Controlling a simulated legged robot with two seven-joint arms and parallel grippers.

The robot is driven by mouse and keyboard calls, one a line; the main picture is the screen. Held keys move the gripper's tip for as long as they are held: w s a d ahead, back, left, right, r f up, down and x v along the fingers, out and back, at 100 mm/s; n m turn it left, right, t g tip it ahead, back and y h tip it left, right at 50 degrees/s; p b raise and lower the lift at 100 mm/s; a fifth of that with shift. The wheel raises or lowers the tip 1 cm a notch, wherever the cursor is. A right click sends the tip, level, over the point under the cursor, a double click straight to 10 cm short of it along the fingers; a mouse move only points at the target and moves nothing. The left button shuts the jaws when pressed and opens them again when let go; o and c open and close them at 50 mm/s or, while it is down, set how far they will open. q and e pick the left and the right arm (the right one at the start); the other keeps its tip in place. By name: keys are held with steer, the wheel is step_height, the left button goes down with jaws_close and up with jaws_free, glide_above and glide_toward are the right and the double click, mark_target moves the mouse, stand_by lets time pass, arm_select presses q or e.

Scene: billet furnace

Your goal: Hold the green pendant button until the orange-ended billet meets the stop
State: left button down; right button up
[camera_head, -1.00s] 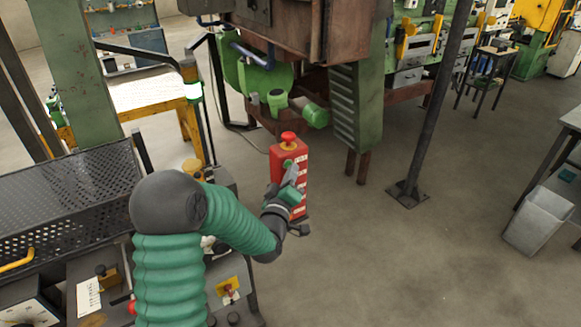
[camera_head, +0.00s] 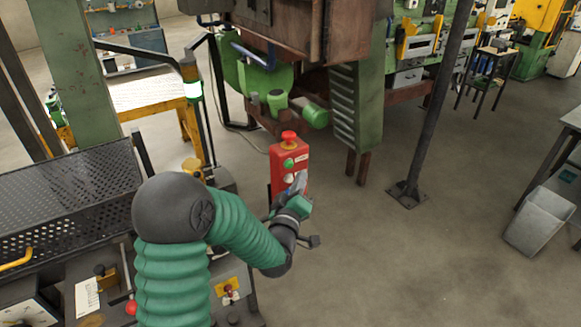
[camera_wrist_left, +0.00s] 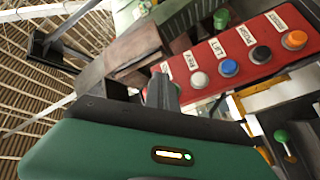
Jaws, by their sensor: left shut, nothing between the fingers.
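The red pendant (camera_head: 276,160) hangs upright near the middle of the head view, with a red stop knob on yellow at its top. Its green button (camera_head: 288,163) shows uncovered, with a white button (camera_head: 289,178) below it. My left gripper (camera_head: 300,180) is shut and empty, its tip in front of the pendant's lower right side; contact cannot be told. In the left wrist view, the shut fingers (camera_wrist_left: 162,91) stand near the pendant's left end (camera_wrist_left: 185,97), beside white, blue, black and orange buttons; the green button is not visible there. I cannot make out the orange-ended billet or the stop. My right gripper is out of view.
A perforated black guard (camera_head: 65,205) and control desk lie at left. A lit post lamp (camera_head: 193,90) stands behind. Green machinery with a rusty housing (camera_head: 290,35) is behind the pendant. A dark post (camera_head: 430,110) stands to the right; the floor between is clear.

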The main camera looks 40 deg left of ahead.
arm_select(q)
steer(key=shift+s+d, duration=0.3)
steer(key=shift+d, duration=0.4)
steer(key=shift+s+d, duration=0.25)
steer(key=shift+d, duration=0.4)
